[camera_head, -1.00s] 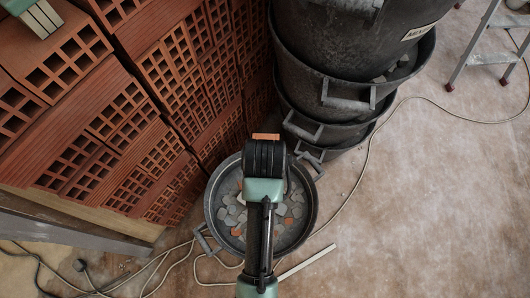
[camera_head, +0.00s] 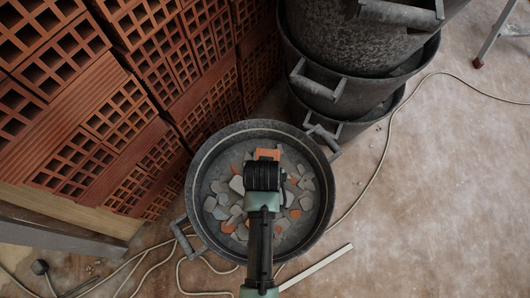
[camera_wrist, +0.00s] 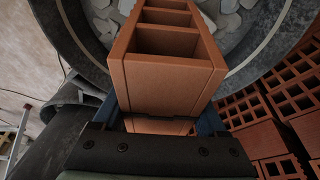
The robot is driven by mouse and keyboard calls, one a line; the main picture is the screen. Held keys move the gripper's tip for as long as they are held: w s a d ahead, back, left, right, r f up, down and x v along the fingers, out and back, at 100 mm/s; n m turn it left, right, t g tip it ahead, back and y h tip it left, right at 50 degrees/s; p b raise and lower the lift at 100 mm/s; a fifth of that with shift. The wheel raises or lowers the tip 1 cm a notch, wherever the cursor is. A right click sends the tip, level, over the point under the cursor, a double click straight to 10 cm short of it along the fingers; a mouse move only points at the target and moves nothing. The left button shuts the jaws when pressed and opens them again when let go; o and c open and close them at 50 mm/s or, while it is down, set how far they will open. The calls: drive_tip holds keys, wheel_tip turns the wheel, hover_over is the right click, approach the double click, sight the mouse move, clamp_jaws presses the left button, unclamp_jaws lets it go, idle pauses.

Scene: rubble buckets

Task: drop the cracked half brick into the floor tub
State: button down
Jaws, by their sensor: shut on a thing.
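The half brick (camera_wrist: 168,75) is orange with square hollow cells, and my gripper (camera_wrist: 165,125) is shut on it in the wrist view. In the head view only a small orange part of the brick (camera_head: 267,154) shows past my gripper (camera_head: 264,175). The floor tub (camera_head: 205,238) is round and dark grey, with rubble pieces in grey and orange on its bottom. My gripper and the brick appear over the tub's opening in the head view. In the wrist view the tub's rim (camera_wrist: 262,62) curves behind the brick. The brick's height above the rubble is hard to tell.
A stack of hollow red bricks (camera_head: 110,110) stands left of the tub. Stacked dark buckets (camera_head: 345,90) stand close at its upper right. A cable (camera_head: 378,165) and a pale strip (camera_head: 318,266) lie on the floor. The floor at right is mostly clear.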

wheel_tip(320, 180, down, 8)
drive_tip(key=b, duration=0.7)
drive_tip(key=shift+f+b, duration=0.2)
drive_tip(key=shift+b, duration=0.15)
drive_tip(key=shift+c, duration=0.4)
unclamp_jaws()
drive_tip(key=shift+o, duration=0.4)
drive_tip(key=shift+s, duration=0.15)
drive_tip(key=p+v, duration=0.7)
drive_tip(key=v, duration=0.6)
drive_tip(key=shift+p, duration=0.3)
